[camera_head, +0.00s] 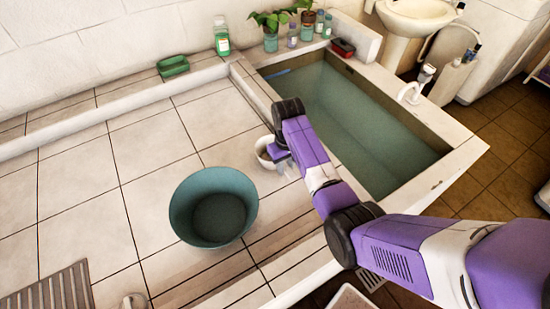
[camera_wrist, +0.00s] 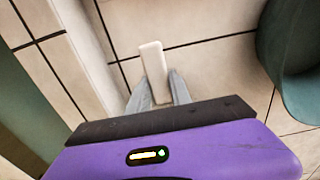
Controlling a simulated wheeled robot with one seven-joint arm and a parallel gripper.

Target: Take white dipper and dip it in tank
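The white dipper (camera_head: 262,153) stands on the tiled counter, against the left edge of the tank. The tank (camera_head: 380,130) is a rectangular basin filled with greenish water, to the right of the dipper. My gripper (camera_head: 287,168) is low over the counter at the dipper, partly hiding it. In the wrist view, the dipper's white handle (camera_wrist: 153,62) lies between the two grey fingers of my gripper (camera_wrist: 159,80). The fingertips are very close to its sides; whether they press on it cannot be told. The dipper's cup is hidden in the wrist view.
A large teal tub (camera_head: 213,206) stands on the counter left of the dipper. Bottles and potted plants line the back ledge, with a green soap dish (camera_head: 173,66) there. The left counter is mostly clear.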

